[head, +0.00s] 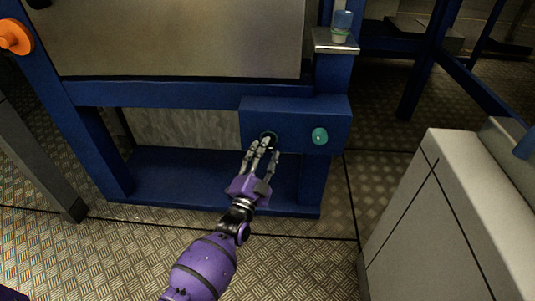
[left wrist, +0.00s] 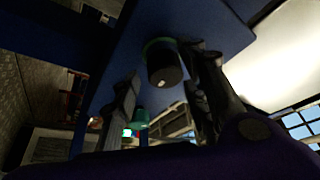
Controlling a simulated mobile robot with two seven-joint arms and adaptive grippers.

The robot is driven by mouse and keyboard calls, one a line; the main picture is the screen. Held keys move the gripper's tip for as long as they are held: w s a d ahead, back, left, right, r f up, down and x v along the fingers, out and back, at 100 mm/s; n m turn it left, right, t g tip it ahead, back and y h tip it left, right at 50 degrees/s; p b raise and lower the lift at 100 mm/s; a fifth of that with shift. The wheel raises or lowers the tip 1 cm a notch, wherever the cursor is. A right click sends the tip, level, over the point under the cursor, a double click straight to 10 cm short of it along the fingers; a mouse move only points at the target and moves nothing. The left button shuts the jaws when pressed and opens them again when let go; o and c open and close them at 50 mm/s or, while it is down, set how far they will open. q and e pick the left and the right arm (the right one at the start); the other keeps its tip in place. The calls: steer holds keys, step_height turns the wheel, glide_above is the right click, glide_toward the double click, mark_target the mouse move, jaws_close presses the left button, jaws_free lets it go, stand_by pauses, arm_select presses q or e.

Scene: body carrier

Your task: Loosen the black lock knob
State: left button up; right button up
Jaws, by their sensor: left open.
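The black lock knob (head: 269,136) is on the front of a blue box (head: 290,110) fixed to the blue frame. In the head view it is partly hidden behind my fingertips. In the left wrist view the knob (left wrist: 164,68) is a dark cylinder with a green ring at its base. My left gripper (head: 261,147) is open, its fingers on either side of the knob. In the left wrist view a gap shows between the knob and the left-hand finger; whether the right-hand finger touches it I cannot tell. My right gripper is not in view.
A green knob (head: 320,136) sits on the same box, right of the black one. An orange knob (head: 15,36) is at the upper left. A pale cabinet (head: 430,215) stands at right.

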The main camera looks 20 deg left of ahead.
arm_select(q)
steer(key=shift+w+r, duration=0.1)
steer(key=shift+w, duration=0.3)
steer(key=c, duration=1)
steer(key=shift+d+n, duration=0.1)
steer(key=shift+n, duration=0.3)
